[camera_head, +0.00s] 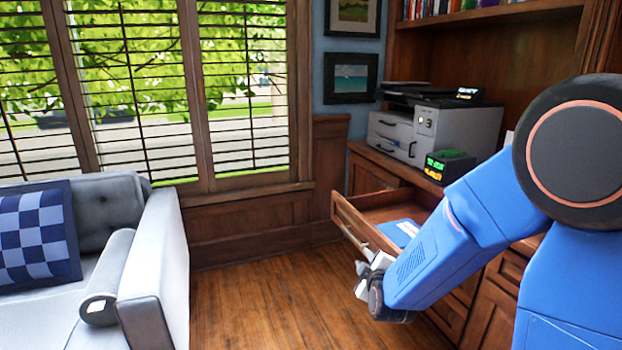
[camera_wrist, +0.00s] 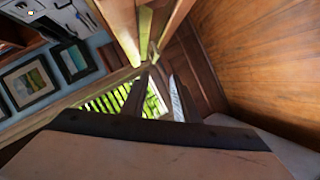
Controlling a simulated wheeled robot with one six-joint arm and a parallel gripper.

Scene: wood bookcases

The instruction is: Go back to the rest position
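My gripper (camera_head: 364,268) is beside the front of an open wooden drawer (camera_head: 348,222), low on the right in the head view. In the wrist view, the fingers of my gripper (camera_wrist: 159,88) stand apart with the window showing between them, and nothing is held. The drawer's handle (camera_wrist: 152,54) shows just beyond the fingertips; I cannot tell whether they touch it. A blue item (camera_head: 400,229) with a white part lies in the drawer. My arm hides part of the cabinet.
A grey printer (camera_head: 470,128) and a black device with green digits (camera_head: 448,165) stand on the wood cabinet. A grey sofa (camera_head: 165,255) with a checked cushion (camera_head: 35,235) is at left. Wood floor (camera_head: 265,300) is clear between sofa and cabinet.

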